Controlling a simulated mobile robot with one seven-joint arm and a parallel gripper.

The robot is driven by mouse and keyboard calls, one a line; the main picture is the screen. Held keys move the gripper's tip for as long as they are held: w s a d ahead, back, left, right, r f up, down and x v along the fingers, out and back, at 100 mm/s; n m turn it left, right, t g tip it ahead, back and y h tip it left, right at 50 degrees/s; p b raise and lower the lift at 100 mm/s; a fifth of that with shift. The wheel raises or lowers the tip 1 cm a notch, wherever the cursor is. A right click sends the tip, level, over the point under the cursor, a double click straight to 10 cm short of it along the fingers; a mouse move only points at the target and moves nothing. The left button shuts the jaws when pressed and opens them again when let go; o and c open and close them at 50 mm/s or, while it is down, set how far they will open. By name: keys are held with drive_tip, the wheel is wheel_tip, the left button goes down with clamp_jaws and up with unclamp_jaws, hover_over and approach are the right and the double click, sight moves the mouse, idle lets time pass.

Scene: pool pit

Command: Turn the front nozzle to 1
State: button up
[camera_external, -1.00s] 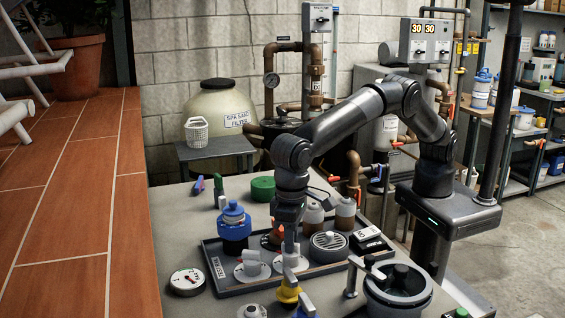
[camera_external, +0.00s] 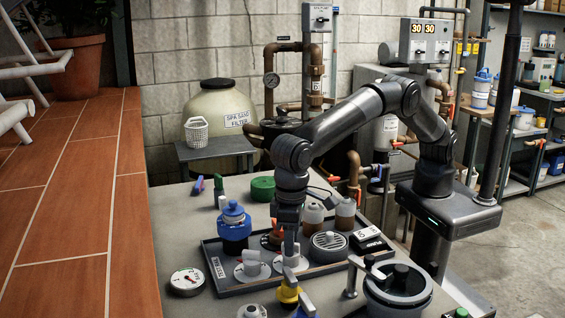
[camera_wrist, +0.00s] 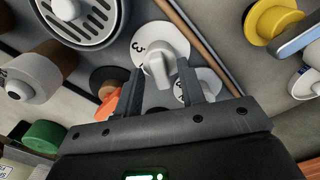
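Two white nozzles with round white dials and raised handles sit along the front of a dark tray (camera_external: 226,288). My gripper (camera_external: 290,250) points down over the right nozzle (camera_external: 291,265); the left nozzle (camera_external: 252,269) stands beside it. In the wrist view, a nozzle with a "3" on its dial (camera_wrist: 172,38) lies just beyond and between the fingertips of my gripper (camera_wrist: 160,75). The fingers are apart, with gaps beside its handle; I cannot tell whether they touch it. The other white nozzle (camera_wrist: 208,82) is partly hidden behind the right finger.
A blue-lidded jar (camera_external: 234,235), a round grille (camera_external: 328,244) and brown bottles (camera_external: 345,212) crowd the tray. A yellow-based valve (camera_external: 288,293) lies close in front, and a white dial (camera_external: 187,281) lies left. A dark pot-like housing (camera_external: 397,290) stands front right.

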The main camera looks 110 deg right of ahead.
wheel_tip(320, 180, up, 11)
drive_tip(key=shift+f, duration=0.15)
idle(0.4)
drive_tip(key=s+d+r+n+t+y, duration=0.1)
drive_tip(key=s+d+r, duration=0.7)
drive_tip(key=d, duration=0.2)
drive_tip(key=s+d+r+n+t, duration=0.2)
drive_tip(key=s+d+r, duration=0.5)
drive_tip(key=s+d, duration=0.25)
drive_tip(key=s+d+f+n+t, duration=0.1)
drive_tip(key=s+d+f, duration=0.2)
drive_tip(key=s, duration=0.6)
drive_tip(key=s+d+f+n, duration=0.1)
drive_tip(key=s+d+f, duration=0.2)
drive_tip(key=s, duration=0.6)
drive_tip(key=s+d+f+n+t+h, duration=0.1)
drive_tip(key=s+d+f, duration=0.2)
drive_tip(key=s, duration=0.6)
drive_tip(key=shift+d+f+t, duration=0.3)
drive_tip(key=shift+d, duration=0.85)
